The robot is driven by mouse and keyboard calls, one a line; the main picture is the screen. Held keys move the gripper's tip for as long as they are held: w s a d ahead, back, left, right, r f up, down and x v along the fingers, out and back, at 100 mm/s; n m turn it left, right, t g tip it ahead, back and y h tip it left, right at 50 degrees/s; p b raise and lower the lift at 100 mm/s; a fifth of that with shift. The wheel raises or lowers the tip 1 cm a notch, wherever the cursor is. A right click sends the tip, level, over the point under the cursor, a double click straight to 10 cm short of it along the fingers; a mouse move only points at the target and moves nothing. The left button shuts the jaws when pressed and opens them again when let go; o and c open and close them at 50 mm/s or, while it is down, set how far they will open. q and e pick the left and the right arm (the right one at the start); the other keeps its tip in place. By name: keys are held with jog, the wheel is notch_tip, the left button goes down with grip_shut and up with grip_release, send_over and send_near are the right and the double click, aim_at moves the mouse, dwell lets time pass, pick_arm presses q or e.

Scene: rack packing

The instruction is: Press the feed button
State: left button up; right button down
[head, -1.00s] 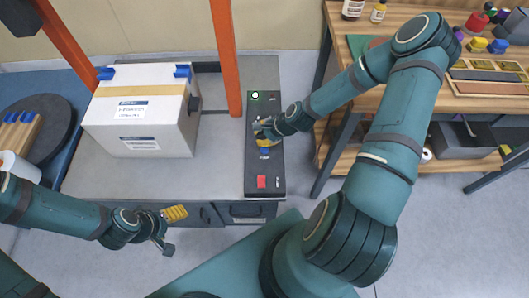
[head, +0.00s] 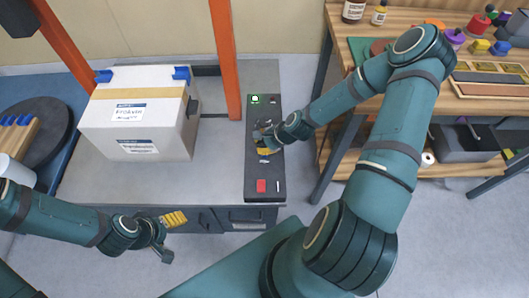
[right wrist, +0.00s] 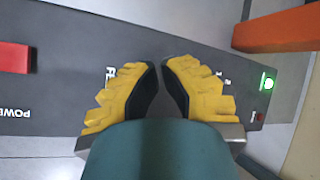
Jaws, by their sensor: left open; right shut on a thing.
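The dark control panel (head: 252,165) lies along the right end of the grey bench, with a lit green light at its far end and a red button (head: 261,186) near its front. In the right wrist view the red button (right wrist: 14,57) is by the word POWER. My right gripper (head: 265,145) is over the middle of the panel. In its wrist view the yellow-padded fingers (right wrist: 162,72) are close together beside a partly covered label starting with F. The feed button is not visible; what lies between the fingertips is hidden. My left gripper (head: 172,235) is open and empty before the bench.
A white taped carton (head: 140,125) stands on the bench left of the panel. An orange post (head: 226,60) rises behind the panel, and another stands at the left. A wooden table (head: 345,45) with bottles and coloured pieces is at the right.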

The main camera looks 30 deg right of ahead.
jog(key=shift+f, duration=0.1)
dwell(0.7)
jog(key=shift+f+b, duration=0.3)
jog(key=shift+f, duration=0.05)
jog(key=shift+f, duration=0.45)
dwell(0.7)
jog(key=shift+r, duration=0.1)
jog(key=shift+r+p, duration=0.45)
jog(key=shift+r, duration=0.35)
notch_tip(320, 180, up, 5)
jog(key=p, duration=0.4)
dwell(0.4)
